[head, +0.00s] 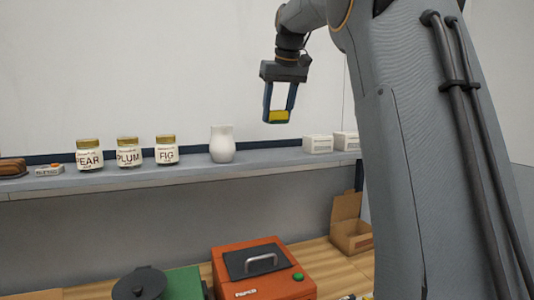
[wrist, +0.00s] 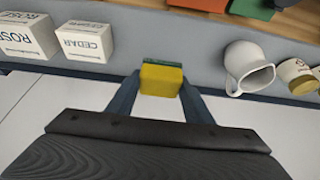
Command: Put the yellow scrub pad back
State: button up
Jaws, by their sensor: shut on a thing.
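The yellow scrub pad (head: 278,117) is between the fingers of my gripper (head: 279,112), which is shut on it. In the head view my gripper points down and holds the pad in the air, above the level of the shelf (head: 110,182), between the white jug and the white boxes as seen in the picture. The wrist view also shows the yellow pad (wrist: 161,79), with a dark green layer along its far edge, between the two fingertips (wrist: 160,88).
On the shelf stand pear, plum and fig jars (head: 128,152), a white jug (head: 222,144) and two white boxes (head: 318,144); one reads CEDAR (wrist: 85,41). Below are an orange box (head: 262,270), a black lidded pot (head: 139,284) and an open carton (head: 350,235).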

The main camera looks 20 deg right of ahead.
aim_at(274, 155)
jog(key=shift+w+f, duration=0.15)
jog(key=shift+w, duration=0.15)
notch_tip(274, 155, down, 10)
jog(key=p, duration=0.2)
jog(key=shift+p, duration=0.4)
jog(key=o, duration=1)
jog(key=b+v, duration=0.3)
jog(key=v, duration=0.9)
jog(key=shift+w, duration=0.1)
